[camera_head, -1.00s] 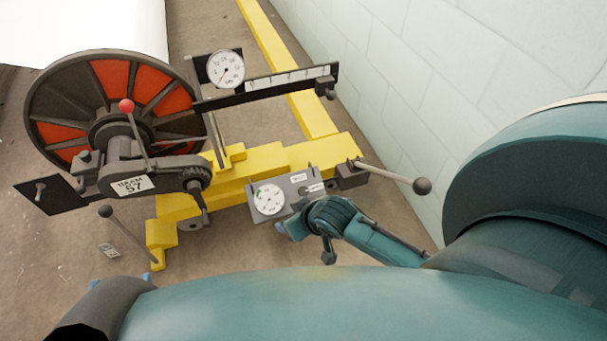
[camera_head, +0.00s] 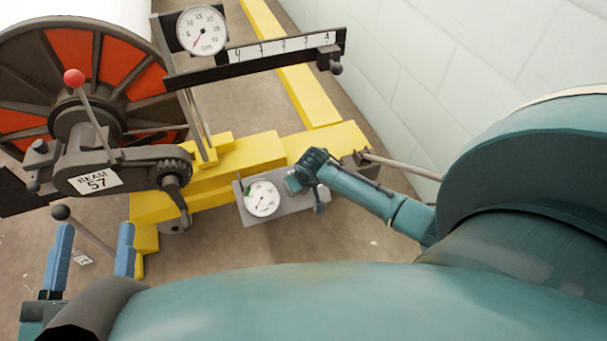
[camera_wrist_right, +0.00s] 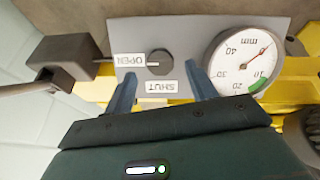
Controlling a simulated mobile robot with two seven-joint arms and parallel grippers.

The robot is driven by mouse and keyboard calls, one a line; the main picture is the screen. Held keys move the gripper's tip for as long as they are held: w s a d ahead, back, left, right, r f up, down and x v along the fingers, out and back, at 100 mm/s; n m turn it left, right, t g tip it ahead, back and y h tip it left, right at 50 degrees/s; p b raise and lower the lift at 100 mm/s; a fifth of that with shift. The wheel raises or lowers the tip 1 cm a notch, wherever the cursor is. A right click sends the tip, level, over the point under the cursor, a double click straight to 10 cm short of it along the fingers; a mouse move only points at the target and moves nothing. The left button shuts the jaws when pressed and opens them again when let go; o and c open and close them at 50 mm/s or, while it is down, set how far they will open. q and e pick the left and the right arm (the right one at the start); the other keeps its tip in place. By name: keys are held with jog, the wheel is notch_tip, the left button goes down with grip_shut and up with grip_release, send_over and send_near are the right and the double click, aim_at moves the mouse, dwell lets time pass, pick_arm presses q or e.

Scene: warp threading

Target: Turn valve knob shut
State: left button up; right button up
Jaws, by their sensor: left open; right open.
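The valve knob (camera_wrist_right: 160,62) is a small dark round knob on a grey panel (camera_wrist_right: 190,30). Its white mark points left at the OPEN label (camera_wrist_right: 129,60); the SHUT label (camera_wrist_right: 157,87) is below it in the right wrist view. My right gripper (camera_wrist_right: 161,76) is open, its blue fingers either side of the SHUT label, short of the knob. In the head view my right gripper (camera_head: 293,184) is over the panel (camera_head: 285,206) and hides the knob. My left gripper (camera_head: 95,228) is open and empty at the lower left.
A dial gauge (camera_head: 262,199) sits beside the knob. A ball-ended lever (camera_head: 60,212) is close to my left gripper. The beam wheel (camera_head: 85,75), a yellow frame (camera_head: 240,155), an upper gauge (camera_head: 202,30) and a white block wall (camera_head: 420,70) surround the work area.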

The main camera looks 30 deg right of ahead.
jog(key=b+x, duration=0.1)
jog(key=x, duration=0.1)
jog(key=shift+w+f, duration=0.1)
jog(key=shift+f, duration=0.25)
jog(key=shift+w+f, duration=0.2)
jog(key=shift+f, duration=0.1)
pick_arm(q)
jog(key=r+m+h, duration=0.1)
jog(key=r+t+h, duration=0.1)
jog(key=shift+w+a+r+m, duration=0.1)
jog(key=shift+w+r+m, duration=0.2)
jog(key=shift+w+m, duration=0.1)
pick_arm(e)
jog(key=shift+c, duration=0.6)
jog(key=c, duration=0.9)
jog(key=shift+o, duration=0.2)
